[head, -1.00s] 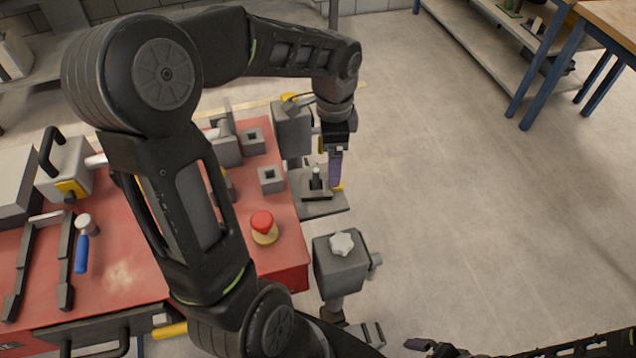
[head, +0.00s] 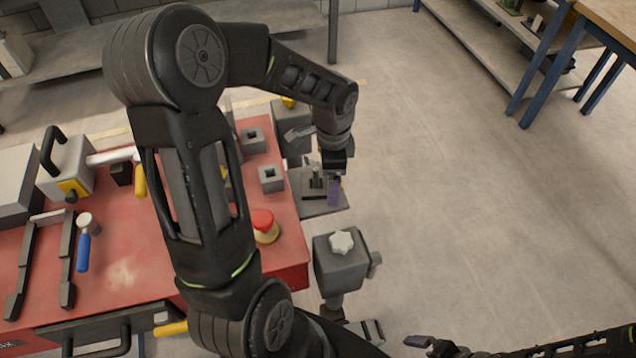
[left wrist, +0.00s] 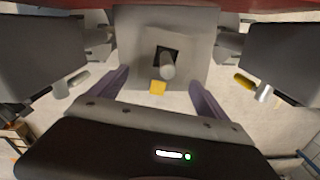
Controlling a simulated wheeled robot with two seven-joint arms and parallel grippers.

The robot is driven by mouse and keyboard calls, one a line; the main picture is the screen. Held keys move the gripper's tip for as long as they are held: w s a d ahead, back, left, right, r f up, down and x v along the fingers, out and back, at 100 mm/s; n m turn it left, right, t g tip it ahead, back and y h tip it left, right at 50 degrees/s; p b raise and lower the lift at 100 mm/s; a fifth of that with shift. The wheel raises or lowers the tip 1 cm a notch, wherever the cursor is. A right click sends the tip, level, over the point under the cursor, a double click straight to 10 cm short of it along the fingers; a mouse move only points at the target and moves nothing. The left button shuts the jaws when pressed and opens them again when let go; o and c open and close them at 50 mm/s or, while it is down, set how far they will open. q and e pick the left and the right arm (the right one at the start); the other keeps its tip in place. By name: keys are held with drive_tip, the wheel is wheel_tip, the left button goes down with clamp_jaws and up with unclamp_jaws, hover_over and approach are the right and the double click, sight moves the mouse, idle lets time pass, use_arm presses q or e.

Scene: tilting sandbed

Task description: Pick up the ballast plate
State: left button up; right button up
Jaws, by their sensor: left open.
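A grey plate (head: 333,207) juts out at the right end of the red bench, with a short dark upright post on it. It looks like the ballast plate's place, but I cannot tell the ballast plate apart with certainty. My left gripper (head: 333,190) points down over this plate's right part. In the left wrist view, my left gripper (left wrist: 160,82) is open, its purple fingers spread and empty. Ahead of them is the grey plate (left wrist: 135,45) with a dark square and a pale round-ended peg. My right gripper (head: 435,347) shows partly, at the bottom edge.
Grey blocks with square holes (head: 270,187) and a red mushroom button (head: 263,219) are on the red bench (head: 130,275). A grey box with a white star knob (head: 341,268) stands close in front of the plate. Open floor lies to the right.

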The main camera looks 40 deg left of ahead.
use_arm(q)
drive_tip(key=shift+f, duration=0.1)
drive_tip(key=shift+c, duration=0.4)
drive_tip(key=c, duration=1.4)
wheel_tip(320, 180, up, 10)
idle(0.8)
wheel_tip(320, 180, up, 8)
drive_tip(key=p, duration=0.6)
idle(0.8)
